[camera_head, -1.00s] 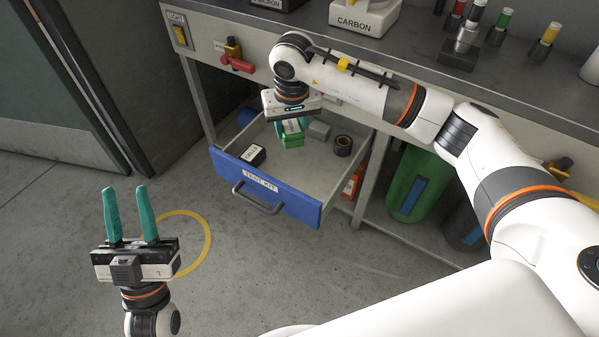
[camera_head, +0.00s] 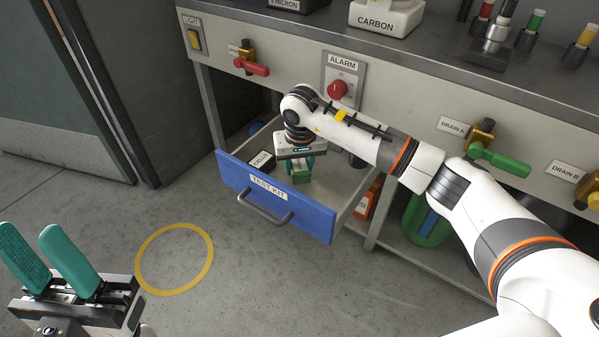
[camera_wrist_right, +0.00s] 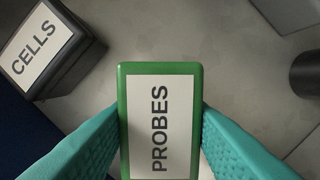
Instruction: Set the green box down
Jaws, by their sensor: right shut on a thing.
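The green box (camera_head: 300,176), labelled PROBES, is held between the teal fingers of my right gripper (camera_head: 303,163). In the right wrist view the green box (camera_wrist_right: 160,77) is upright with a finger against each side. It is over or inside the open blue-fronted TEST KIT drawer (camera_head: 318,217); I cannot tell whether it touches the drawer floor. My left gripper (camera_head: 28,232) is open and empty at the lower left, away from the drawer.
A black box labelled CELLS (camera_head: 261,162) sits in the drawer left of the green box; it also shows in the right wrist view (camera_wrist_right: 42,52). A dark round item (camera_wrist_right: 307,73) and a grey block (camera_wrist_right: 290,12) lie to the right. An ALARM button (camera_head: 338,90) is above.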

